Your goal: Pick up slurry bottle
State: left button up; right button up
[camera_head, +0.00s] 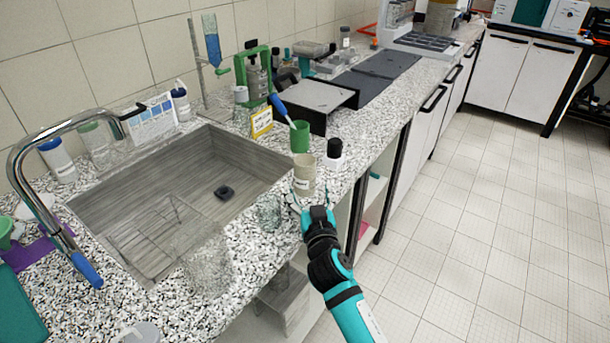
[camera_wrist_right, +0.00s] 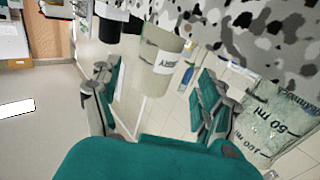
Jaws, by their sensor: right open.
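The slurry bottle (camera_head: 305,168) is a beige, cylindrical container with a white label, standing upright on the speckled counter near its front edge. In the right wrist view the bottle (camera_wrist_right: 145,62) appears upside down with its label partly legible. My right gripper (camera_head: 309,199) comes in from the front of the counter, on the near side of the bottle. Its fingers are open, one to each side of the bottle in the right wrist view (camera_wrist_right: 155,92); I cannot tell whether either finger touches it. My left gripper is not in view.
A black-capped bottle (camera_head: 334,153) stands close behind to the right, and a green cup (camera_head: 300,136) with a blue-handled brush stands behind. A glass beaker (camera_head: 270,211) is close to the left of the gripper. The sink (camera_head: 110,205) lies to the left.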

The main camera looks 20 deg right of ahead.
aim_at(307, 182)
jog(key=shift+w+d+p, duration=0.2)
jog(key=shift+w, duration=0.85)
jog(key=shift+w+d+p, duration=0.15)
jog(key=shift+w, duration=0.9)
jog(key=shift+w+d+p, duration=0.2)
jog(key=shift+w, duration=0.85)
jog(key=c, duration=1.4)
